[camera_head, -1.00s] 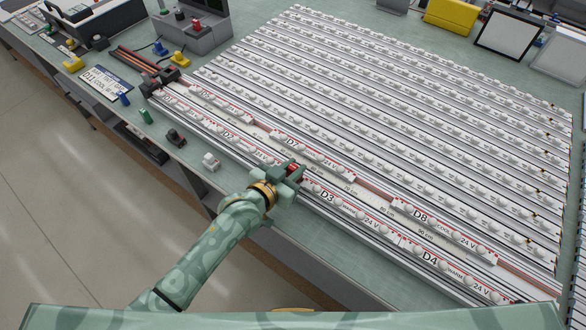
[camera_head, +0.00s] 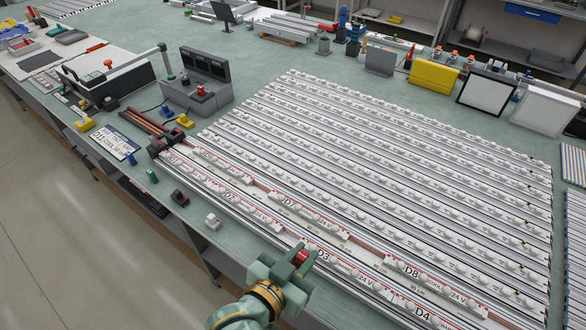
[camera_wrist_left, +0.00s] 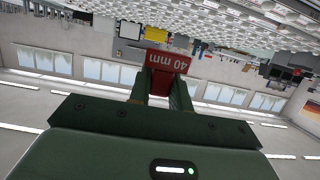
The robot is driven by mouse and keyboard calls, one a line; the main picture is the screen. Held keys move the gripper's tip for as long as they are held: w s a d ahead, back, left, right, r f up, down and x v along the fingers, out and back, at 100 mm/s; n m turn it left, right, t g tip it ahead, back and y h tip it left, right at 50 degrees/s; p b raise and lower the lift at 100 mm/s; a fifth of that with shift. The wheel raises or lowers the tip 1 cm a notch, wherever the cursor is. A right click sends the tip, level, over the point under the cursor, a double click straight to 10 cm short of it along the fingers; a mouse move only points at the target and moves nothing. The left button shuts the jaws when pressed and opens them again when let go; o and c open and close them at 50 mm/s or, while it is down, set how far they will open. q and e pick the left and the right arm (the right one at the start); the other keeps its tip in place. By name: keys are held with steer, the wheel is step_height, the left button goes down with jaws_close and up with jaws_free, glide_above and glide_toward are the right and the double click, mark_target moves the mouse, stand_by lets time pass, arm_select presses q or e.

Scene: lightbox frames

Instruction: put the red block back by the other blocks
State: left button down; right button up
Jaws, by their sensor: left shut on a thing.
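My left gripper (camera_head: 284,268) is shut on the red block (camera_head: 300,256), over the front strips just left of the D3 label. In the left wrist view the red block (camera_wrist_left: 168,65) sits between the two fingers, with a "40 mm" label reading upside down. The other blocks stand spaced in a row along the table's front edge, left of the gripper: a blue block (camera_head: 130,158), a green block (camera_head: 152,176), a black block (camera_head: 180,198) and a white block (camera_head: 213,221). My right gripper is out of view.
Long white light strips (camera_head: 400,165) cover the middle of the table (camera_head: 262,62). A grey device (camera_head: 195,85) and a white card (camera_head: 107,143) lie at the left. A yellow case (camera_head: 433,75) stands at the back. Table surface shows bare between the front-edge blocks.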

arm_select(q)
steer(key=shift+s+a+f, duration=0.15)
steer(key=shift+a+f, duration=0.05)
steer(key=shift+f, duration=0.2)
steer(key=w+a+r+n+t+y+b, duration=0.1)
steer(key=w+a+r+n+y+b, duration=0.1)
steer(key=a, duration=0.5)
steer(key=w+a+r+n+t+y+b, duration=0.1)
steer(key=w+a+r+n+y+b, duration=0.1)
steer(key=a, duration=0.6)
steer(key=w+a+r+n+y+b, duration=0.2)
steer(key=w+a+r+n+y, duration=0.1)
steer(key=a, duration=0.4)
step_height(320, 180, up, 2)
steer(key=w+y, duration=0.1)
steer(key=w, duration=0.1)
steer(key=shift+w+a+t+y+b, duration=0.25)
steer(key=shift+w+t+y+b, duration=0.05)
steer(key=shift+w+t+b, duration=0.1)
steer(key=shift+r, duration=0.1)
steer(key=shift+d, duration=0.1)
